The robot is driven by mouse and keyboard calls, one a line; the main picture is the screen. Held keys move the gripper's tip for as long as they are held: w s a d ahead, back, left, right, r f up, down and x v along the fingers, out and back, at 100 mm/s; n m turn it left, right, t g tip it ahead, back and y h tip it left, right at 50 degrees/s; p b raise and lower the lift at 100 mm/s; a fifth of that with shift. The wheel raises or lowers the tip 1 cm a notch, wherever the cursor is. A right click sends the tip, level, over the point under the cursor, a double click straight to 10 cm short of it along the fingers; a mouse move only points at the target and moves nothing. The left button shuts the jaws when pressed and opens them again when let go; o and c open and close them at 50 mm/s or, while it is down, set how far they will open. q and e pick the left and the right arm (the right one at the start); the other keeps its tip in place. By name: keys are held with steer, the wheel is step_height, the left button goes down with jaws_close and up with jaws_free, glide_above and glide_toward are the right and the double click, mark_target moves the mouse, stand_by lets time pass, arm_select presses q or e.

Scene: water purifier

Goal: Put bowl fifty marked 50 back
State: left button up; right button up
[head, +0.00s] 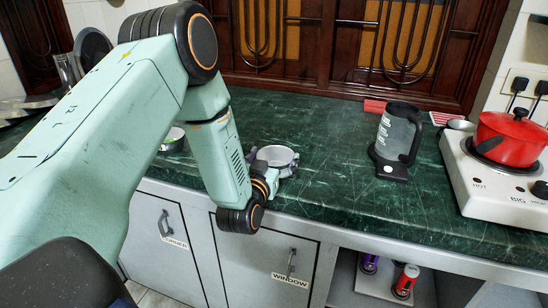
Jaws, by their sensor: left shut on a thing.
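A grey-white bowl (278,156) is near the front edge of the green counter, at the middle of the head view. My left gripper (272,176) is at the bowl's near side and is shut on it. My left arm comes in from the left and hides part of the bowl's left side. I cannot read a 50 on the bowl, and I cannot tell whether it rests on the counter or is just above it. My right gripper is not in view.
A dark jug (398,132) stands on a black base to the right. A white stove (500,185) with a red pot (508,138) is at the far right. The counter (320,125) is clear between bowl and jug.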

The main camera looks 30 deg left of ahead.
arm_select(q)
steer(key=shift+d+f, duration=0.15)
steer(key=shift+d, duration=0.1)
steer(key=o, duration=0.8)
steer(key=shift+w, duration=0.1)
steer(key=shift+a+f, duration=0.1)
steer(key=shift+r, duration=0.3)
steer(key=p+v, duration=0.1)
steer(key=v, duration=1.1)
